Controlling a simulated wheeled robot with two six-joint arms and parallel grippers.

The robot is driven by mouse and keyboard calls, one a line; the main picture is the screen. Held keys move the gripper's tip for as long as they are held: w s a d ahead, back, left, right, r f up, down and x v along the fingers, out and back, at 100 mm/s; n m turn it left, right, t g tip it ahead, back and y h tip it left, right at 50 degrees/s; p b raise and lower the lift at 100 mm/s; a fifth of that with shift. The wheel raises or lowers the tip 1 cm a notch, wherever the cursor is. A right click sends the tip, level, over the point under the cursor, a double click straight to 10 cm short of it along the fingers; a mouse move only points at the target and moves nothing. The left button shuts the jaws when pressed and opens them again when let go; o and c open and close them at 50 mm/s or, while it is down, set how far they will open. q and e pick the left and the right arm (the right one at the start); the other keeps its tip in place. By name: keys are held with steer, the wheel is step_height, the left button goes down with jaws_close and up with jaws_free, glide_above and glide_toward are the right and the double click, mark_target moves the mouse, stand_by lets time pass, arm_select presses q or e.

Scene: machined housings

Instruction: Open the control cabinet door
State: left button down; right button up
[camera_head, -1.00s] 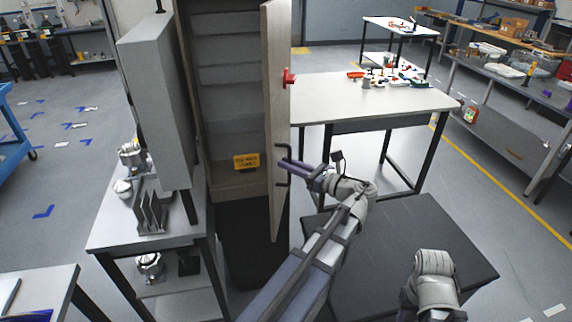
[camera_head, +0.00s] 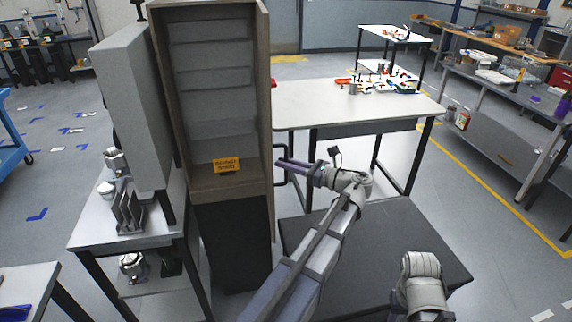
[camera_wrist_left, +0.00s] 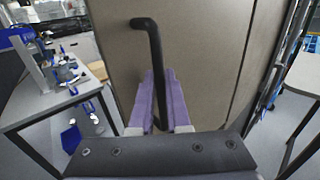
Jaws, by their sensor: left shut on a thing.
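The control cabinet (camera_head: 225,190) stands open, its shelved inside and yellow label (camera_head: 227,165) in plain sight. The beige door panel (camera_wrist_left: 205,50) fills much of the left wrist view. My left gripper (camera_head: 281,163) is at the cabinet's right side, shut on the black door handle (camera_wrist_left: 157,55), which passes between its purple fingers. My right arm shows at the lower right, with its gripper out of view.
A grey box and metal housings (camera_head: 130,210) stand on a bench (camera_head: 95,235) left of the cabinet. A white table (camera_head: 350,108) with small parts is behind my left arm. A low dark platform (camera_head: 400,240) lies beneath it.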

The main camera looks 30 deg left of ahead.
arm_select(q)
steer(key=c, duration=0.9)
jaws_free()
steer(key=d, duration=0.7)
steer(key=shift+w+d, duration=0.15)
steer(key=shift+d, duration=0.2)
steer(key=shift+f, duration=0.1)
